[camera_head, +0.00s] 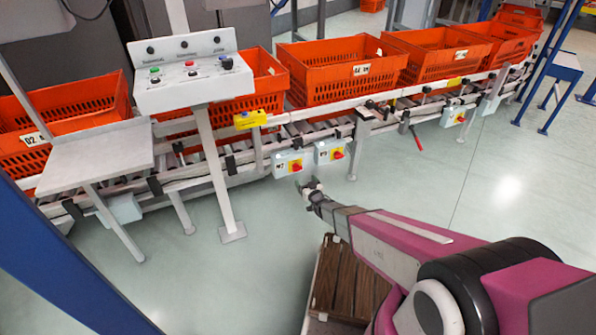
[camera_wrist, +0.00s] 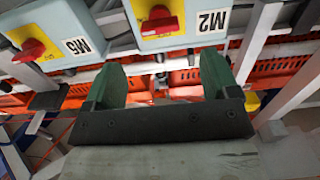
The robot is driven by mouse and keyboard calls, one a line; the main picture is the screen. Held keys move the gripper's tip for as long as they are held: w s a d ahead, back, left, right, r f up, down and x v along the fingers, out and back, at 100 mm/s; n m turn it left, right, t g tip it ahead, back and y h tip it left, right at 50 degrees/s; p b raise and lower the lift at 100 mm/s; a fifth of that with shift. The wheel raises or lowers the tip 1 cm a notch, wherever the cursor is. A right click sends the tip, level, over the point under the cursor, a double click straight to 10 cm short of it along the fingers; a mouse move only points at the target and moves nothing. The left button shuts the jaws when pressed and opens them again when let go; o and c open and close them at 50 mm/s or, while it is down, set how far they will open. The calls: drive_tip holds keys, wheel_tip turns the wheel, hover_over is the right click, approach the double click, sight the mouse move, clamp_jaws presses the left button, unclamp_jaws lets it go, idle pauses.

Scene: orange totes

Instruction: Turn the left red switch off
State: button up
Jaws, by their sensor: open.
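Two light-blue switch boxes hang on the conveyor's front rail. Each has a yellow plate and a red switch. In the head view the left red switch (camera_head: 296,167) is on the left box (camera_head: 281,168), and the right red switch (camera_head: 338,154) is close beside it. The wrist view looks inverted: the red switch on the M2 box (camera_wrist: 158,20) is at the top middle, and the M5 box's red switch (camera_wrist: 30,50) is at the left. My gripper (camera_head: 308,186) is open and empty, just in front of and below the left box. Its green fingers (camera_wrist: 163,74) appear apart from the switches.
Several orange totes (camera_head: 335,74) stand on the roller conveyor behind. A grey control panel (camera_head: 188,77) on a post and a grey table (camera_head: 95,155) stand to the left. A blue post (camera_head: 60,250) is at the near left. Open floor lies in front.

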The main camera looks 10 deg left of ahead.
sight(298, 169)
drive_tip(key=x, duration=0.9)
drive_tip(key=shift+w+a, duration=0.2)
drive_tip(key=shift+w, duration=0.05)
drive_tip(key=c, duration=0.9)
